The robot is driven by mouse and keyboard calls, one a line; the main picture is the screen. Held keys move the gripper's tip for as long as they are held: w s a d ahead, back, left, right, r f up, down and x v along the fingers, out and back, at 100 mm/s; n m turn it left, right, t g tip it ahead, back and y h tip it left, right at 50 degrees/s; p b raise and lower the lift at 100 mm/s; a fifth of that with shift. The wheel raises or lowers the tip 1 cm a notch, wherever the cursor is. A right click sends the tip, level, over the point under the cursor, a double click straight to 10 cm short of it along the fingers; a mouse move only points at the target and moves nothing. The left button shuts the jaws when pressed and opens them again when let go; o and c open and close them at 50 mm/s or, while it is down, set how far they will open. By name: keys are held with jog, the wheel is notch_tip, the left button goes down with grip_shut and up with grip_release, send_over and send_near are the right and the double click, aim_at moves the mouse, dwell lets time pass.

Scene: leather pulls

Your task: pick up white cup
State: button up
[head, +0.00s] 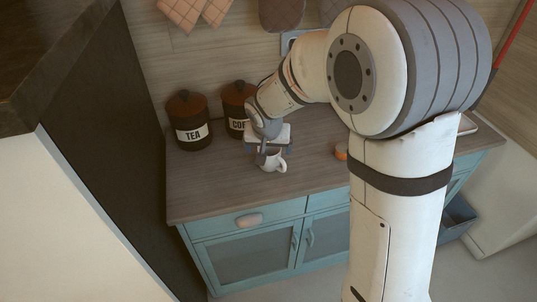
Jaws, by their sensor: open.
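The white cup (272,164) stands on the wooden top of the blue cabinet, its handle toward the right. My gripper (266,152) is open directly over and behind the cup, with its fingers reaching down close to the rim. I cannot tell whether a finger touches the cup. Part of the cup's upper left side is hidden by my gripper.
A black TEA canister (189,121) and a second canister (237,105), partly hidden by my arm, stand at the back left. A small orange object (341,151) is to the right. The front left of the cabinet top (215,188) is clear.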

jog(key=x, duration=0.6)
jog(key=shift+w+d+f+p, duration=0.15)
jog(key=shift+f+p, duration=0.25)
jog(key=shift+c, duration=0.3)
jog(key=c, duration=1.1)
jog(key=shift+r, duration=0.1)
